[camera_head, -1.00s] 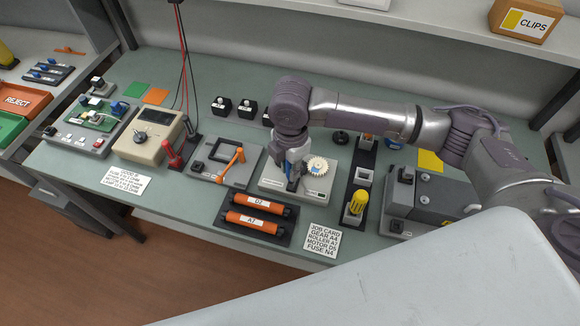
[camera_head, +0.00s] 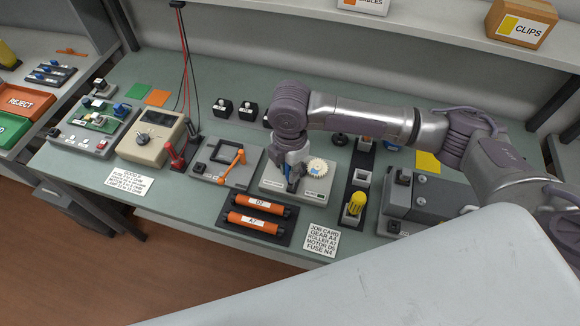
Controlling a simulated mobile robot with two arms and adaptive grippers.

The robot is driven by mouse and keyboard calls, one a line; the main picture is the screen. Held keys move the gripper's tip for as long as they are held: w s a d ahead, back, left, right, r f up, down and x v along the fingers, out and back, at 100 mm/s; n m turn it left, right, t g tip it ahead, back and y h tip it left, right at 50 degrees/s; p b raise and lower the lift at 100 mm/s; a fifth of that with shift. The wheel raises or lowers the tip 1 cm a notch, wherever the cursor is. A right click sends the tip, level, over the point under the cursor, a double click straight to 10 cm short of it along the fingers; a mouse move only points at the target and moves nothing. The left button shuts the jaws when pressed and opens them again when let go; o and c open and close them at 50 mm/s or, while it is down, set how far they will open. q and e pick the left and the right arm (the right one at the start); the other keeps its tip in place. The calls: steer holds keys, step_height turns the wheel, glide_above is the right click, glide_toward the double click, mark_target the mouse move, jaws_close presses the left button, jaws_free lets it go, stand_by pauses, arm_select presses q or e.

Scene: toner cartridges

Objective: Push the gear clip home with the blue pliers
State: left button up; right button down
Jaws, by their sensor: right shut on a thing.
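My right gripper (camera_head: 291,170) reaches down over a light grey fixture block (camera_head: 284,190) in the middle of the bench. It is shut on the blue pliers (camera_head: 289,186), of which only a small blue part shows below the fingers. A cream toothed gear (camera_head: 318,168) sits on the same block, just right of the pliers. The gear clip is too small or hidden to make out, and I cannot tell whether the pliers touch it. My left gripper is not in view.
Orange rollers in a black tray (camera_head: 237,227) lie in front of the block. A fixture with an orange handle (camera_head: 231,163) stands left. A dark strip with a yellow-handled tool (camera_head: 355,205) and a grey machine (camera_head: 425,198) stand right. A CLIPS box (camera_head: 520,22) is on the shelf.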

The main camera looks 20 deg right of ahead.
steer(key=shift+r+p, duration=2.3)
steer(key=shift+r, duration=0.15)
steer(key=shift+r+p, duration=0.7)
steer(key=shift+r, duration=0.45)
